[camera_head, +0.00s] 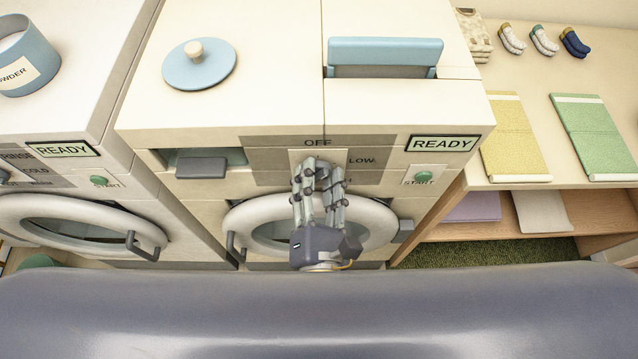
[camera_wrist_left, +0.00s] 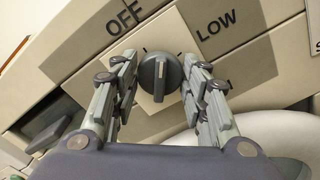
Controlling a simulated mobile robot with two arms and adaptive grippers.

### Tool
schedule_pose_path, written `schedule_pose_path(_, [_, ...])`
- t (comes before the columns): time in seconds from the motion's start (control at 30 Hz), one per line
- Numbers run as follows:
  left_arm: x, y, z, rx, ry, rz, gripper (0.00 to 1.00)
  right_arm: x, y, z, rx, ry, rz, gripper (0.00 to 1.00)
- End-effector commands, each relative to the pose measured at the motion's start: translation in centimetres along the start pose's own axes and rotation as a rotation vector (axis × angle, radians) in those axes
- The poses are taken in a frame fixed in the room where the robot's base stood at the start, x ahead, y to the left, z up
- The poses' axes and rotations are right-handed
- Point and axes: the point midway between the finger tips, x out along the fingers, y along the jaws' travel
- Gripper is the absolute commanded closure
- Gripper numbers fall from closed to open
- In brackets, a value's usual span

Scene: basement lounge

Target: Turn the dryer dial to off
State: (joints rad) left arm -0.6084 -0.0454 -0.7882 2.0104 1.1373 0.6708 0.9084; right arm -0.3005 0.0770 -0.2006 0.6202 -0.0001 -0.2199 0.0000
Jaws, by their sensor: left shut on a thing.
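The dryer dial (camera_wrist_left: 160,78) is a dark grey round knob with a pale line on its grip bar. In the left wrist view the line points between the OFF label (camera_wrist_left: 125,14) and the LOW label (camera_wrist_left: 216,24). In the left wrist view my left gripper (camera_wrist_left: 160,84) is shut on the dial, one finger on each side. The dryer (camera_head: 280,115) is cream with a round door below the panel. My right gripper is not in view.
A green START button (camera_head: 423,177) and READY display (camera_head: 442,143) are right of the dial. The door ring (camera_head: 375,222) is below. A washer (camera_head: 75,120) stands left; a shelf with folded towels (camera_head: 515,140) stands right. A blue lid (camera_head: 200,70) lies on the dryer top.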

Motion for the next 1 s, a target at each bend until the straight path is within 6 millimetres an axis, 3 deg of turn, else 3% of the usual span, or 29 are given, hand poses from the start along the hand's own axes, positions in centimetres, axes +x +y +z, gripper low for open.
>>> schedule_pose_path(0.5, [0.2,0.3,0.0,-0.457,-0.009,0.007,0.82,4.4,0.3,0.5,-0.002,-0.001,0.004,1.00])
schedule_pose_path(1.0, [0.2,0.5,0.3,-0.654,-0.010,0.006,0.83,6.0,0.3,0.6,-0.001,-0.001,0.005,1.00])
